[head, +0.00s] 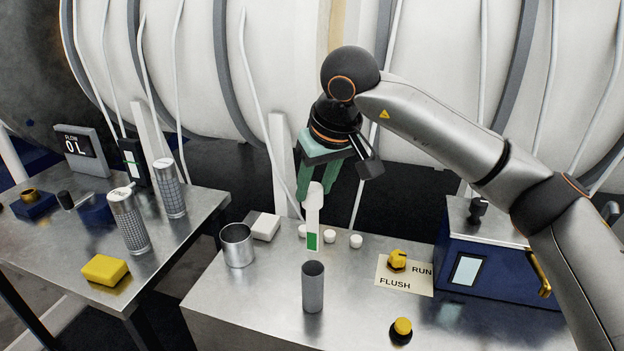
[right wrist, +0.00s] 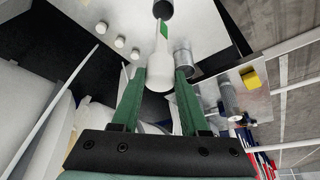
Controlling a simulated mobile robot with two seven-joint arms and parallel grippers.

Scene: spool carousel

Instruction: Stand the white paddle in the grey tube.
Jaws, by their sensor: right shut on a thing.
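The white paddle (head: 313,210) has a green patch near its lower end and hangs upright. My right gripper (head: 317,192) is shut on its upper end. In the right wrist view the paddle (right wrist: 152,72) sits between the green fingers (right wrist: 160,82), with its green part pointing away. The grey tube (head: 313,288) stands upright on the metal table, below the paddle and apart from it. The tube's dark mouth (right wrist: 163,9) shows at the top edge of the right wrist view. My left gripper is not in view.
A wider metal cup (head: 237,246), a white block (head: 264,226) and several white knobs stand behind the tube. A yellow button (head: 402,328), a RUN/FLUSH dial (head: 397,260) and a blue box (head: 490,262) are to the right. A second table (head: 165,262) stands left.

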